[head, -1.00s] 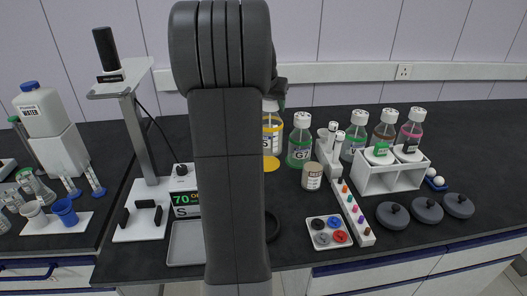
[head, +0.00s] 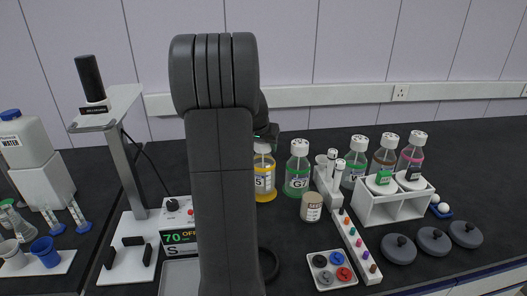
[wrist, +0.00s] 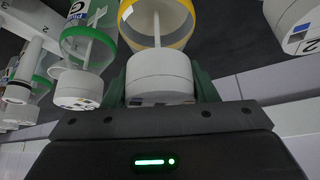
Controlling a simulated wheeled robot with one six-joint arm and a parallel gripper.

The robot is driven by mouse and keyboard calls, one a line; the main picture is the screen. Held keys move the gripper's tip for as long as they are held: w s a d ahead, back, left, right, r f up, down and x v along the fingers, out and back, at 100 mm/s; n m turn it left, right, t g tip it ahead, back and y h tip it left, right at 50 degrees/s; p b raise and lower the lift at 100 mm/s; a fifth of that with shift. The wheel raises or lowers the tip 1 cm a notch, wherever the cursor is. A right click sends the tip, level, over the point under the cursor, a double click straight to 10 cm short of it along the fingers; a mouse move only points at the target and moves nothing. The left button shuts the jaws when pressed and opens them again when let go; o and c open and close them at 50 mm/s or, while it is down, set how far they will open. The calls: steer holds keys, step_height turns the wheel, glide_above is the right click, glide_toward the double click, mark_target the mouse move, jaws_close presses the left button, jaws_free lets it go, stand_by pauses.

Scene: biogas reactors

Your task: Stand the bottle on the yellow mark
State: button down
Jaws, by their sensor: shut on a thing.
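The bottle (head: 264,175) is clear with a white cap, a pale label and yellow at its lower part. It stands upright just right of my arm in the head view. In the wrist view its white cap (wrist: 158,72) sits between the green fingers of my gripper (wrist: 160,86), which is shut on it. In the head view my gripper (head: 266,132) is mostly hidden behind my arm. Yellow shows around the bottle's foot, where the yellow mark lay; I cannot tell mark from bottle there, nor whether the base touches the bench.
A green bottle (head: 297,168) stands close on the right, with a beige jar (head: 311,206) in front. A white rack (head: 393,203) and more bottles stand farther right. A balance (head: 180,228) and a stand (head: 128,165) are left. Dark lids (head: 398,249) lie at front right.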

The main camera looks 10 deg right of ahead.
steer(key=shift+f, duration=1.05)
steer(key=c, duration=0.6)
jaws_free()
steer(key=shift+f, duration=0.1)
steer(key=shift+o, duration=0.2)
steer(key=shift+r, duration=0.3)
steer(key=v, duration=1.1)
steer(key=shift+s+r+b, duration=0.2)
steer(key=shift+r+b, duration=0.1)
steer(key=shift+b, duration=0.05)
steer(key=shift+a, duration=0.1)
